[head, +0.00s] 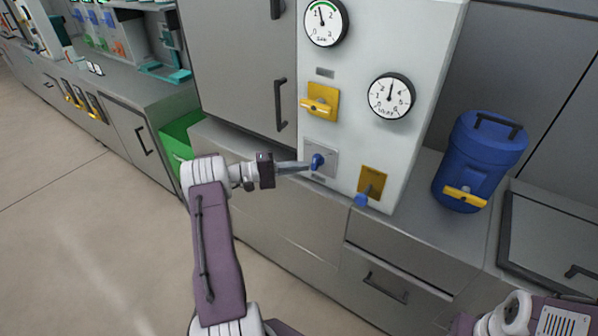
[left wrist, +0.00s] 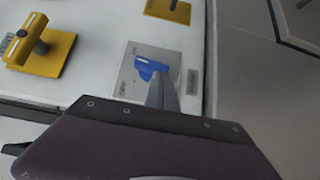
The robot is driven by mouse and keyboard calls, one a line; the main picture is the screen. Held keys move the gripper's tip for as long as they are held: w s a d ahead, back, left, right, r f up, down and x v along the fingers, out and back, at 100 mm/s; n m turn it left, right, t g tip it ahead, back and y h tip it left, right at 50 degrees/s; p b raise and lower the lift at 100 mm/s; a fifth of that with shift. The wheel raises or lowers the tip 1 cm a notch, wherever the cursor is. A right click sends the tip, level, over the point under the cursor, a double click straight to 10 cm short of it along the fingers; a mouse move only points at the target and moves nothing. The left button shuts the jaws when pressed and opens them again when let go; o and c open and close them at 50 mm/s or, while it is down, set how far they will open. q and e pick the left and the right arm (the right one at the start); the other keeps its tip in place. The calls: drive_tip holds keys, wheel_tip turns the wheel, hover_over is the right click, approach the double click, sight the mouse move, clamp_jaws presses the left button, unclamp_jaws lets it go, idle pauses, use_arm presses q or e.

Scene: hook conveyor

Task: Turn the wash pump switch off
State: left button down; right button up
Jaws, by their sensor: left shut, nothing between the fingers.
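A blue-tipped switch lever (head: 317,161) sits on a grey plate (head: 326,146) low on the white panel (head: 350,70). My left gripper (head: 308,166) is shut and empty, with its fingertips at the blue lever, touching it or very close. In the left wrist view the blue lever (left wrist: 150,66) shows just beyond the fingertips (left wrist: 160,82), which hide part of the plate (left wrist: 135,85). The writing on the plate is too small to read. My right arm (head: 530,318) shows at the lower right, but its fingers are out of view.
Two gauges (head: 326,22) (head: 391,96) are on the panel. A blue barrel (head: 480,155) with a yellow tap stands right. A green bin (head: 180,140) is left.

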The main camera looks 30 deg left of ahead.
use_arm(q)
drive_tip(key=shift+d+f+n+t+h+b, duration=0.15)
drive_tip(key=shift+f+n+t+h+b, duration=0.25)
drive_tip(key=shift+f+n+b, duration=0.25)
drive_tip(key=d+b, duration=0.1)
drive_tip(key=f+b, duration=0.1)
drive_tip(key=shift+d+b, duration=0.35)
drive_tip(key=shift+d, duration=0.25)
idle(0.4)
